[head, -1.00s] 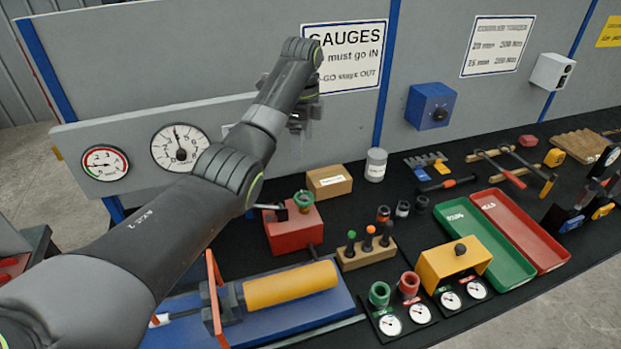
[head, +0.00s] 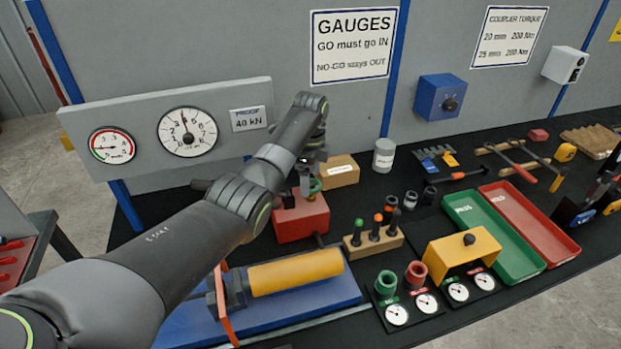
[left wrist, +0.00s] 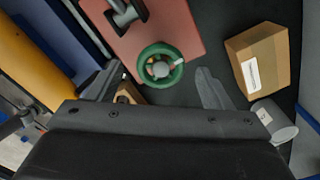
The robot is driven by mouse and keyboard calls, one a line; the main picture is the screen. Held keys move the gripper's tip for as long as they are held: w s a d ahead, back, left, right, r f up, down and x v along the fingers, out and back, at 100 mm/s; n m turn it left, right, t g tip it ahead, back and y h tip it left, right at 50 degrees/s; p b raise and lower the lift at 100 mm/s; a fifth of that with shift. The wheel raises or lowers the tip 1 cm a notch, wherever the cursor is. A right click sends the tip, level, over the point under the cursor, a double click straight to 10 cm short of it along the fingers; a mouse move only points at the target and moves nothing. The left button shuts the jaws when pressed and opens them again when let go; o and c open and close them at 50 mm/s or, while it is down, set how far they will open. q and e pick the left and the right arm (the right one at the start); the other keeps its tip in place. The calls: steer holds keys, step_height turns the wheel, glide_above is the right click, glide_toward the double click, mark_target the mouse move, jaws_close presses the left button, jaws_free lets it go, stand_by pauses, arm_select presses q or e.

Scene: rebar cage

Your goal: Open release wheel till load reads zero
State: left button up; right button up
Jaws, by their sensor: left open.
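The green release wheel (head: 315,186) sits on the red pump block (head: 301,222), partly hidden by my left gripper in the head view. In the left wrist view the wheel (left wrist: 160,66) is a green ring with a pale hub, lying between the spread fingertips. My left gripper (head: 307,172) is open above the wheel; I cannot tell whether it touches. The large white load dial (head: 187,131) has its needle pointing nearly straight up, not at the low end. Beside it a plate (head: 248,119) reads PROOF 40 kN. My right gripper is not in view.
A cardboard box (head: 338,171) and a grey can (head: 384,155) stand just right of the block. A wooden stand (head: 373,240) with colored-tip pegs is in front. A yellow cylinder (head: 295,271) lies on a blue base. A small red-green gauge (head: 112,145) is on the panel.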

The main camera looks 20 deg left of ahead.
arm_select(q)
steer(key=shift+f, duration=1.1)
steer(key=c, duration=1)
steer(key=shift+o, duration=0.2)
